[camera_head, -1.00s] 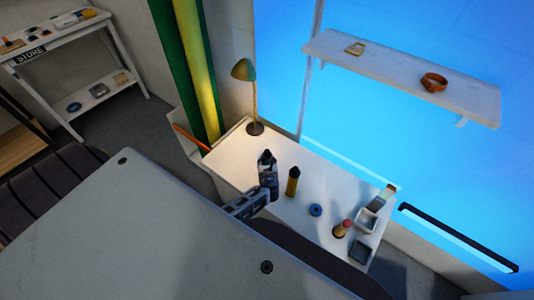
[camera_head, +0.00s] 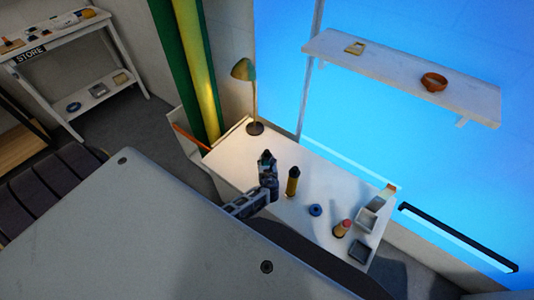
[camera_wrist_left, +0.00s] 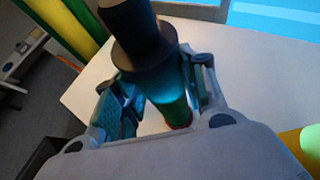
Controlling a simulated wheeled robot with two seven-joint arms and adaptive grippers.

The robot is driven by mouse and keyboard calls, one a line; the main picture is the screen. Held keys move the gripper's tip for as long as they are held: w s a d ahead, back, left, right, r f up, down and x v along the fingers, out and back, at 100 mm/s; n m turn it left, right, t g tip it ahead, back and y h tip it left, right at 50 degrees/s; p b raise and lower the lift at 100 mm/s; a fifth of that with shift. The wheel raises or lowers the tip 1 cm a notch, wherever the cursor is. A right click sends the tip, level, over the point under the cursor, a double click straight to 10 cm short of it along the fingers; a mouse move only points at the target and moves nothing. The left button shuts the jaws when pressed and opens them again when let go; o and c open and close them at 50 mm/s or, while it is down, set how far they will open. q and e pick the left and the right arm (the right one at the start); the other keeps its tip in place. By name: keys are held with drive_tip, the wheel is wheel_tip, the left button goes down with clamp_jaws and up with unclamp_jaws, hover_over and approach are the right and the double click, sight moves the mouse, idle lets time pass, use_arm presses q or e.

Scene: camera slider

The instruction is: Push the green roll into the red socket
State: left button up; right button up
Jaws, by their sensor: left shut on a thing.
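My left gripper (camera_head: 268,176) is over the left-middle part of the white table. Its two fingers are on either side of a green roll (camera_wrist_left: 172,98) with a black top and a dark collar, and are shut on it. The roll looks nearly upright. In the head view only its dark top (camera_head: 265,155) shows above the fingers. A red edge (camera_wrist_left: 180,122) shows at the roll's lower end; I cannot tell whether it is the red socket, nor how deep the roll sits. My right gripper is not in view.
Right of the gripper stands a yellow roll (camera_head: 292,183) with a dark top. A blue ring (camera_head: 315,210), a pink-topped piece (camera_head: 342,229), a light tray (camera_head: 367,219) and a dark square (camera_head: 360,252) lie further right. A lamp (camera_head: 244,72) stands behind. The table's left part is clear.

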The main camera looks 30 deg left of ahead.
use_arm(q)
drive_tip(key=shift+p, duration=0.3)
idle(0.8)
drive_tip(key=shift+c, duration=0.6)
drive_tip(key=shift+s+f, duration=0.15)
drive_tip(key=o, duration=1.4)
drive_tip(key=shift+d+r, duration=0.15)
drive_tip(key=shift+r, duration=0.05)
drive_tip(key=shift+v, duration=2.8)
drive_tip(key=shift+r, duration=0.1)
